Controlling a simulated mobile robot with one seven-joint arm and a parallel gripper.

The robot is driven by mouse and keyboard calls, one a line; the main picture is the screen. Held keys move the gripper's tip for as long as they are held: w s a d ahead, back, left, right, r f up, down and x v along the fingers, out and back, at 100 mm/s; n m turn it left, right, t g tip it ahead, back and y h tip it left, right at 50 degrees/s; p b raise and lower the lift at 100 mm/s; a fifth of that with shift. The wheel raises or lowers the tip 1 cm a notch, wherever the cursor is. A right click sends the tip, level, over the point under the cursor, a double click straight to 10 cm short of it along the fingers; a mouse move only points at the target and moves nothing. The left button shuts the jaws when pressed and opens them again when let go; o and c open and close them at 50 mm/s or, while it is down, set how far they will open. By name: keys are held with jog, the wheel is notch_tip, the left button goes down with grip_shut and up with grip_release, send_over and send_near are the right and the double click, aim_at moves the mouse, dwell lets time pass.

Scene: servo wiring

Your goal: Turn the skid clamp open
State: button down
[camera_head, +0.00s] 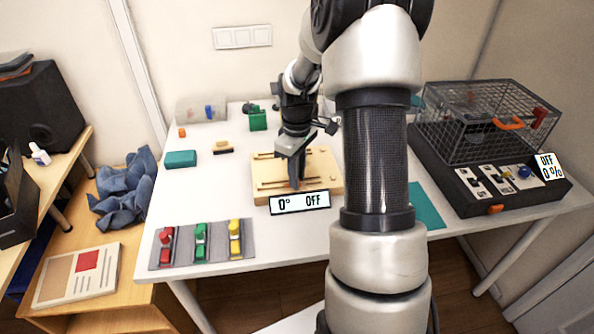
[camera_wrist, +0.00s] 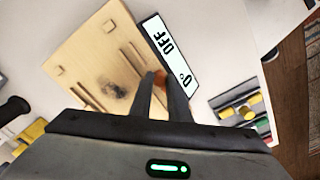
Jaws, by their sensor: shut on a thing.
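A light wooden board (camera_head: 325,166) with dark slots lies on the white table. A display reading 0° and OFF (camera_head: 300,202) stands at its front edge; both board (camera_wrist: 85,55) and display (camera_wrist: 171,52) show in the wrist view. My gripper (camera_head: 294,184) points down at the board's front part, just behind the display. In the wrist view my gripper (camera_wrist: 163,85) is shut on a small orange-brown part (camera_wrist: 160,78), which I take to be the skid clamp. The fingers hide most of it, so its turn angle cannot be told.
A grey mat (camera_head: 217,250) with red, green and yellow parts lies at the front left. A wire cage (camera_head: 485,120) on a black base with switches stands at the right. A teal block (camera_head: 181,159) and green block (camera_head: 258,122) lie behind.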

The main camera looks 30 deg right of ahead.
jog(key=shift+r+n, duration=0.1)
jog(key=shift+n, duration=0.5)
jog(key=shift+p, duration=0.3)
jog(key=c, duration=1.7)
grip_release()
jog(key=shift+o, duration=0.2)
notch_tip(320, 180, up, 17)
jog(key=p, duration=0.2)
jog(key=shift+r+p, duration=0.15)
jog(key=shift+p, duration=0.15)
jog(key=shift+r, duration=0.1)
